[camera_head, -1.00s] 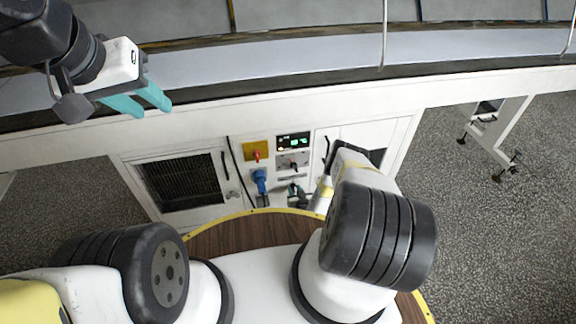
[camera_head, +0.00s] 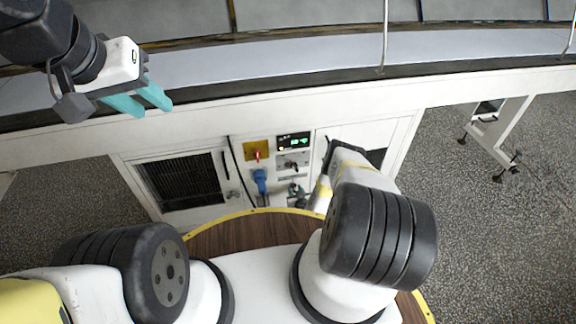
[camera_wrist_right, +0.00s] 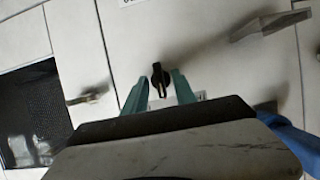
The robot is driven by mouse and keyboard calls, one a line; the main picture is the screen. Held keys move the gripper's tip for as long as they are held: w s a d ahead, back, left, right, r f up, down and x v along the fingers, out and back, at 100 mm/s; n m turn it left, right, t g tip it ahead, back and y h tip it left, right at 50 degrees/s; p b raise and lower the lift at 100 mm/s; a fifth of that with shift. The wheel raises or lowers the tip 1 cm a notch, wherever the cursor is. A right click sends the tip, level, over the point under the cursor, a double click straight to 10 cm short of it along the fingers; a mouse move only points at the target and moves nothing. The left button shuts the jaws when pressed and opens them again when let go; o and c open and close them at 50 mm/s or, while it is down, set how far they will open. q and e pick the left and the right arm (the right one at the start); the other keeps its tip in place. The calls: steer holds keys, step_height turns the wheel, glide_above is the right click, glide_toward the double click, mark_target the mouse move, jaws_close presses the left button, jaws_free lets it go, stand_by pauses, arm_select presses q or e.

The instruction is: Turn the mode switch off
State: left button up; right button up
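The mode switch appears to be the black rotary knob (camera_wrist_right: 160,76) on a pale panel, with a light mark along its lower part. In the head view the knob (camera_head: 293,165) is small, below the lit display; its exact setting cannot be read there. My right gripper (camera_wrist_right: 160,84) has its two teal fingers apart, one on each side of the knob's lower part. I cannot tell whether they touch it. In the head view this gripper (camera_head: 297,188) is just below the knob. My left gripper (camera_head: 146,104) is open and empty at the upper left.
A green-lit display (camera_head: 294,142), a red switch on a yellow plate (camera_head: 256,152) and a blue plug (camera_head: 260,181) are close to the knob. A dark grille door (camera_head: 180,180) is to the left.

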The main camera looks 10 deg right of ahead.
steer(key=v, duration=0.7)
steer(key=shift+s, duration=0.45)
steer(key=shift+s+r, duration=0.1)
